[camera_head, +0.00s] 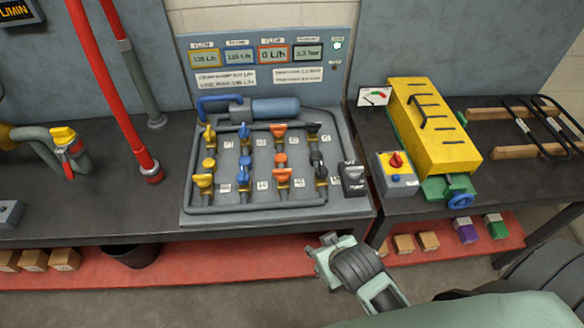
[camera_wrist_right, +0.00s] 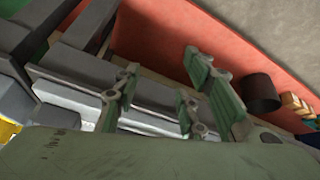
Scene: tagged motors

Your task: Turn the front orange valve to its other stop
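The valve panel (camera_head: 228,208) stands on the dark bench, with yellow, blue, orange and black columns of valves. The front orange valve (camera_head: 282,177) is near the panel's front edge; its handle seems to lie crosswise, left to right. Another orange valve (camera_head: 279,130) is at the back of the same column, with a round orange part (camera_head: 281,160) between them. My right gripper (camera_head: 326,257) is below and right of the panel, in front of the bench edge, apart from every valve. In the wrist view its fingers (camera_wrist_right: 165,98) are spread with nothing between them. My left gripper is not in view.
The orange-framed display (camera_head: 273,54) reads 0 L/h. A black switch box (camera_head: 353,178) sits at the panel's right corner. A yellow machine (camera_head: 432,125) and a grey box with a red knob (camera_head: 397,174) stand farther right. Red pipes (camera_head: 105,75) rise on the left.

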